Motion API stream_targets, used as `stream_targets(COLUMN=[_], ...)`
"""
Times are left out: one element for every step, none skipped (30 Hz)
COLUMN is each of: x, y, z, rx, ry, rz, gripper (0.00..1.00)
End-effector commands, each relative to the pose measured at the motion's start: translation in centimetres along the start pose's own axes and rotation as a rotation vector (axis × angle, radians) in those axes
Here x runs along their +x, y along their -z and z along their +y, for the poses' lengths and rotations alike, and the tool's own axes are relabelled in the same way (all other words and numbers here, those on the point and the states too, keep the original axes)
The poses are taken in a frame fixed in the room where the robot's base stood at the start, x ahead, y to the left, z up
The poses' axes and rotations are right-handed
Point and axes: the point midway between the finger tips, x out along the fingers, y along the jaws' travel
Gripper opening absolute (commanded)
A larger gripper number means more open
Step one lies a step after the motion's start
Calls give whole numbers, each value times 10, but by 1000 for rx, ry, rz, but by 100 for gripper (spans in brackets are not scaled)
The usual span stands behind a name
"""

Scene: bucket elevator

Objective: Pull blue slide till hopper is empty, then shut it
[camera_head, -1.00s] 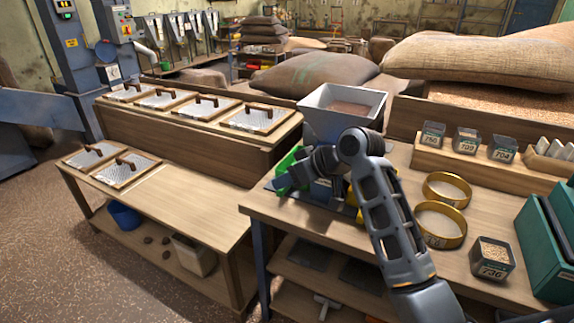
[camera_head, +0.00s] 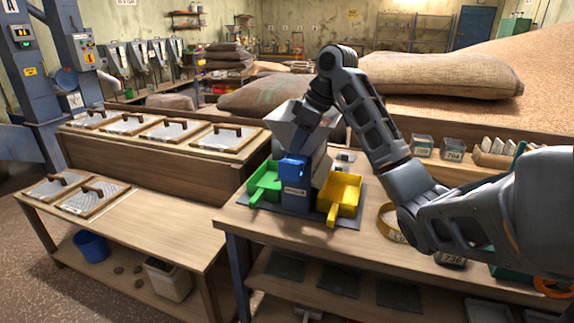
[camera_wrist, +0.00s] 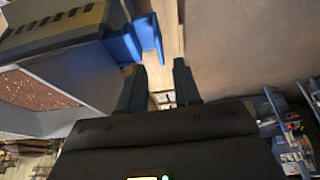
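A grey hopper (camera_head: 283,124) stands on the table's dark base in the head view, partly hidden by my arm. In the wrist view the hopper (camera_wrist: 70,65) shows reddish-brown grain (camera_wrist: 35,88) inside. The blue slide (camera_head: 291,170) is on the front of the hopper stand, and its tab (camera_wrist: 150,32) shows ahead of my fingers in the wrist view. My gripper (camera_wrist: 157,68) is open with nothing between its fingers, just short of the tab. A green tray (camera_head: 265,180) sits left of the stand and a yellow tray (camera_head: 342,194) sits right.
A yellow ring (camera_head: 388,222) and small labelled boxes (camera_head: 423,146) are on the right of the table, partly behind my arm. A lower bench (camera_head: 135,225) with mesh-covered frames stands at left. Grain sacks (camera_head: 440,75) lie behind.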

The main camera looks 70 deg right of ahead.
Motion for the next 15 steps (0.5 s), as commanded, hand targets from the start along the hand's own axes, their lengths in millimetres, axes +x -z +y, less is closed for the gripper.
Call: stream_targets(x=[5, 8, 14, 18, 23, 30, 34, 38, 44, 48, 53, 57, 60, 63, 67], y=[0, 0, 0, 0, 0, -1, -1, 0, 0, -1, -1, -1, 0, 0, 0], z=[-1, -1, -1, -1, -2, -2, -2, -2, -1, -1, -1, -1, -1, -1, 0], rx=[-2, -2, -2, -1, -1, -1, -1, 0, 0, 0, 0, 0, 0, 1, 1], ry=[3, 4, 5, 5, 6, 6, 6, 5, 5, 5, 5, 4, 3, 3, 3], rz=[-2, -2, -2, -1, -2, -2, -2, -2, -1, -2, -3, -3, -2, -3, -2], gripper=[33, 33, 33, 33, 33, 33, 33, 33, 33, 33, 33, 33, 33, 33, 33])
